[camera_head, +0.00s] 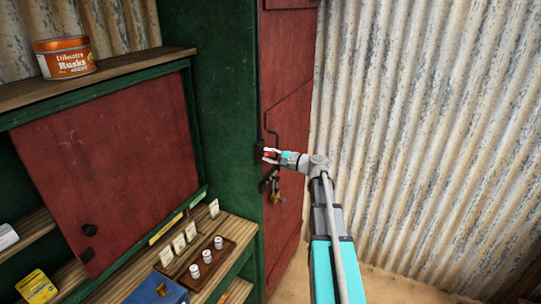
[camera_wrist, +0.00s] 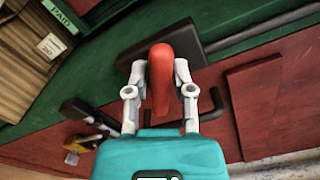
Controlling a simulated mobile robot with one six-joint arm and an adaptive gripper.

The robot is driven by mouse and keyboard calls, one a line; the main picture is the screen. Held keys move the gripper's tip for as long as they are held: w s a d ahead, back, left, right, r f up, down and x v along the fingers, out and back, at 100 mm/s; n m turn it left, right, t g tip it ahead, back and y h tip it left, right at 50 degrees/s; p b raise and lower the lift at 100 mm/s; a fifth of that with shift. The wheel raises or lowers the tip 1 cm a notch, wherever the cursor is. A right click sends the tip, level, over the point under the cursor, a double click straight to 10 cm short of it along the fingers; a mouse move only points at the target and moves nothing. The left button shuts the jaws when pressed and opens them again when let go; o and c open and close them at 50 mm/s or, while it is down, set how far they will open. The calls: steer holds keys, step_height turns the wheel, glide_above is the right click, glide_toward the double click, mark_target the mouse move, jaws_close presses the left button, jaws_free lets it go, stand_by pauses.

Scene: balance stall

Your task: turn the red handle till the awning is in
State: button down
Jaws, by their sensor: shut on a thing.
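The red handle (camera_wrist: 161,75) stands between the two fingers of my gripper (camera_wrist: 160,85) in the wrist view. The fingers are shut on it from both sides. A dark plate or bracket (camera_wrist: 222,42) lies behind the handle on the green frame. In the head view my gripper (camera_head: 271,155) is at the edge between the green post and the red door, and the handle is mostly hidden by the fingers. The awning cannot be made out in either view.
A padlock (camera_head: 276,197) hangs on the red door (camera_head: 287,85) just below my gripper. To the left are a shelf with an orange tin (camera_head: 65,57), a red panel (camera_head: 110,165) and a tray (camera_head: 183,263) of small white-topped jars. A corrugated wall (camera_head: 420,120) stands at the right.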

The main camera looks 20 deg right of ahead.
steer(key=n, duration=0.6)
steer(key=shift+w+f+n, duration=0.1)
steer(key=shift+f+n, duration=0.05)
steer(key=shift+n, duration=0.15)
stand_by(1.0)
steer(key=c, duration=0.6)
jaws_free()
steer(key=shift+o, duration=0.2)
steer(key=shift+s+d, duration=0.35)
steer(key=shift+s, duration=0.15)
steer(key=v, duration=1)
steer(key=shift+s+d, duration=0.3)
